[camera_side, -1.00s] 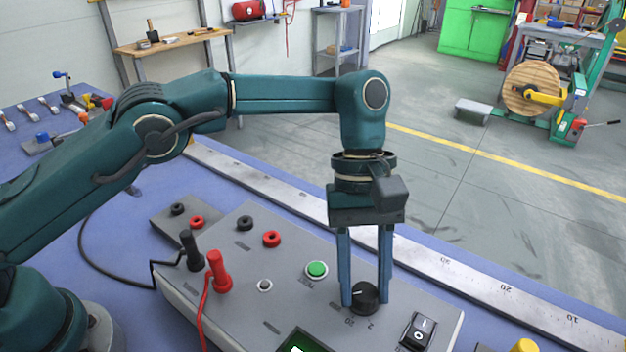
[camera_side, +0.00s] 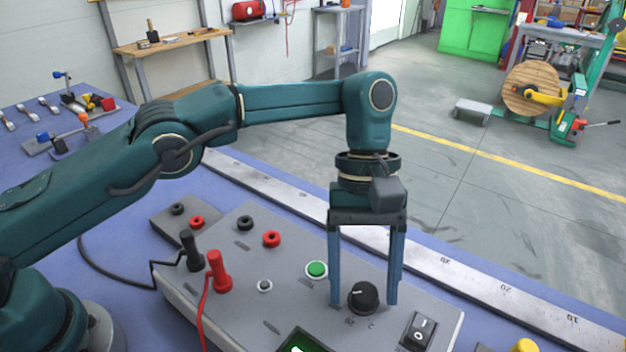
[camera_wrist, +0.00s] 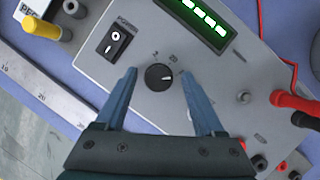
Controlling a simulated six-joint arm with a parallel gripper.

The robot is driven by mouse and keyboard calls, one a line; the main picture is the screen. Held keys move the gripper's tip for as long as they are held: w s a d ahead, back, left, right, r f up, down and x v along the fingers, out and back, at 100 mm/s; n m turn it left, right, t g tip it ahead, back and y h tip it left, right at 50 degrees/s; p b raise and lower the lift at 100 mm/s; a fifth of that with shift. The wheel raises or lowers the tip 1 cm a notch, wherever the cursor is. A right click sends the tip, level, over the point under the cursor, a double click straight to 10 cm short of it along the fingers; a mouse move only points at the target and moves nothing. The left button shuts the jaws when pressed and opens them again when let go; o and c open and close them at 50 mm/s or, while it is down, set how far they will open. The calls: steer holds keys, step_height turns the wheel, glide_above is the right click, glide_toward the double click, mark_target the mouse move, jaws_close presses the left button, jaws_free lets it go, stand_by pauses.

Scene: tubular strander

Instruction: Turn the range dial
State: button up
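The range dial (camera_side: 363,297) is a round black knob with a white pointer line on the sloping grey meter panel (camera_side: 300,280). In the wrist view the dial (camera_wrist: 159,77) sits between the fingertips, its white line pointing right. My gripper (camera_side: 364,302) points down over the panel with its blue fingers spread wide, one on each side of the dial. It also shows open in the wrist view (camera_wrist: 157,72), with a visible gap between each finger and the knob. Nothing is held.
A black power switch (camera_side: 418,331) is to the right of the dial, and a green button (camera_side: 316,270) behind it to the left. Black and red plugs (camera_side: 217,271) with cables stand at the panel's left. A steel ruler (camera_side: 450,272) lies behind the panel.

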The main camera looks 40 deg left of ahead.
steer(key=shift+n, duration=0.4)
steer(key=n+t+h, duration=0.1)
steer(key=n, duration=0.2)
steer(key=shift+s+r, duration=0.1)
steer(key=n+t, duration=0.1)
steer(key=n, duration=0.4)
steer(key=shift+s+t+h, duration=0.15)
steer(key=shift+t+h, duration=0.25)
steer(key=s+a+r+t, duration=0.1)
steer(key=a+r+t, duration=0.3)
steer(key=a+r, duration=0.9)
steer(key=s+a+f+m+t+y, duration=0.2)
steer(key=s+a+f+m+y, duration=0.2)
steer(key=s+a+m, duration=0.6)
steer(key=s+f+m, duration=0.1)
steer(key=m, duration=0.4)
steer(key=shift+f+y, duration=0.15)
steer(key=shift+y, duration=0.15)
stand_by(0.9)
